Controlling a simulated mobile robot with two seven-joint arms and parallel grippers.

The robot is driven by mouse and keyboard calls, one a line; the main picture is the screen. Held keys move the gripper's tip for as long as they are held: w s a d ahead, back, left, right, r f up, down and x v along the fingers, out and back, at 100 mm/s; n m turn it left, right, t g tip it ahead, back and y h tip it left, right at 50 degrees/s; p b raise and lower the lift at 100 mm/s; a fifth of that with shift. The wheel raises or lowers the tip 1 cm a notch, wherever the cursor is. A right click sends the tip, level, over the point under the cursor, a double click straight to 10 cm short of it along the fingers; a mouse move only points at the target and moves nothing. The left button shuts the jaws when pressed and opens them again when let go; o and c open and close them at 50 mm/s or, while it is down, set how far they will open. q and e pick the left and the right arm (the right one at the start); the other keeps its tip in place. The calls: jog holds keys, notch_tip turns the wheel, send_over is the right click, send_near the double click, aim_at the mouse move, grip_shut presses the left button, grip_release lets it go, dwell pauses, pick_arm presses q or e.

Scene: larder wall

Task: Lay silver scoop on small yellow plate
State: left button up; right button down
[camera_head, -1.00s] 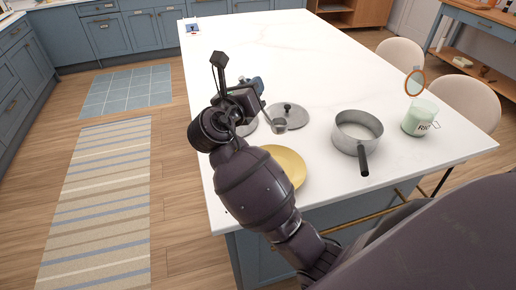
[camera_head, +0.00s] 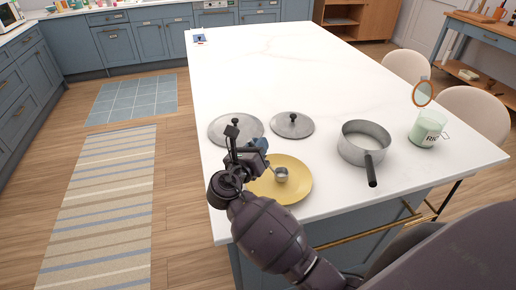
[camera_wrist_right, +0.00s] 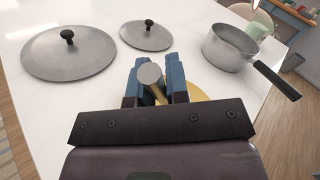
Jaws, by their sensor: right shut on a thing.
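The small silver scoop (camera_head: 281,174) shows at my right gripper (camera_head: 257,159), over the yellow plate (camera_head: 296,190) in the head view. My right gripper is shut on the scoop. In the right wrist view the scoop (camera_wrist_right: 150,74) sticks out from between the blue fingers (camera_wrist_right: 157,90). The plate (camera_wrist_right: 201,86) is mostly hidden behind the gripper there. I cannot tell whether the scoop touches the plate. My left gripper is not in view.
Two grey lids with black knobs (camera_head: 237,130) (camera_head: 292,125) lie behind the plate. A grey saucepan (camera_head: 352,150) stands right of it, its handle towards me. A green jar (camera_head: 424,130) stands farther right.

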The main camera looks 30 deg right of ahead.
jog(key=shift+f, duration=0.3)
jog(key=c, duration=1.1)
grip_release()
jog(key=shift+f, duration=0.15)
jog(key=v, duration=1.2)
